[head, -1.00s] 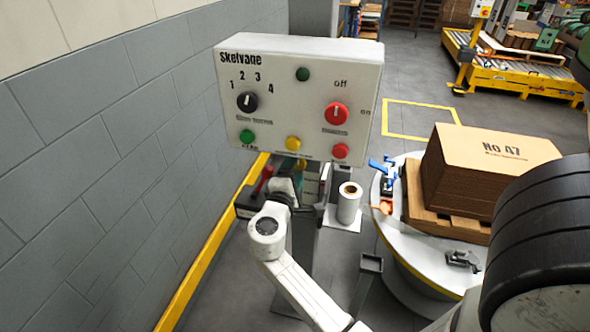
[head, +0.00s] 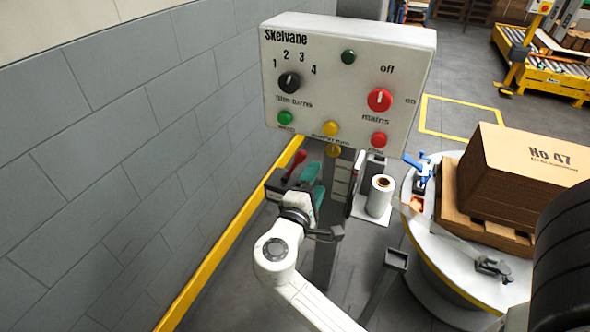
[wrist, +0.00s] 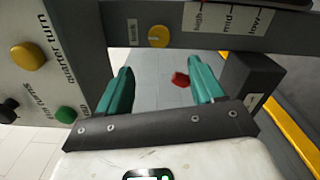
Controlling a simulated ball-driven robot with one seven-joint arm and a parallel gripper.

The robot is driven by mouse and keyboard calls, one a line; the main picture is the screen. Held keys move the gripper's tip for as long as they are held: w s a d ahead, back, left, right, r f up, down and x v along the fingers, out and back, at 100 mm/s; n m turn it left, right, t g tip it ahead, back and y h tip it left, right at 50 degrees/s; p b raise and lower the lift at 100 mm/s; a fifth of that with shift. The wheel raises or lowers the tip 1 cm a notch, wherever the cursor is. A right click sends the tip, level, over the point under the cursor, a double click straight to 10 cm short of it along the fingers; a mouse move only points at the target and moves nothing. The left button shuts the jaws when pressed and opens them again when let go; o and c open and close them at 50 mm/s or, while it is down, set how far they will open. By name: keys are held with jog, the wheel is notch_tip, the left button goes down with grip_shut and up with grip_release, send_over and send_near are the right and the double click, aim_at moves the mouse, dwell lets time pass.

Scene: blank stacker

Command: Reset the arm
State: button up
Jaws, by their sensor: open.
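My white arm reaches in from the bottom of the head view. My gripper (head: 309,188) has teal fingers and is beside the grey post under the control box. In the wrist view my gripper (wrist: 163,82) is open, with clear space between its fingers. A red-handled lever (head: 294,164) stands on a dark box just left of my gripper. In the wrist view a red piece (wrist: 180,79) shows beyond the gap between the fingers, apart from them.
The white Skelvane control box (head: 346,75) is above my gripper. Its post carries a yellow knob (head: 333,150) and a high-mid-low scale (wrist: 230,17). A film roll (head: 379,196) and a turntable (head: 420,238) with a cardboard stack (head: 530,170) are right. A block wall (head: 120,140) is left.

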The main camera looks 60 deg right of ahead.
jog(key=s+a+f+m+y+p, duration=0.1)
jog(key=s+a+f+m+y, duration=0.1)
jog(key=s+a+f+y, duration=0.3)
jog(key=s+a+f+m+y+p, duration=0.1)
jog(key=s+a+f+m+y, duration=0.15)
jog(key=a+f+y, duration=0.4)
jog(key=s+a+f+y, duration=0.3)
jog(key=a+y, duration=0.3)
jog(key=a, duration=0.3)
jog(key=shift+s+n+g+p, duration=0.3)
jog(key=shift+s+n, duration=0.05)
jog(key=shift+s, duration=0.05)
jog(key=shift+f, duration=0.1)
dwell(1.2)
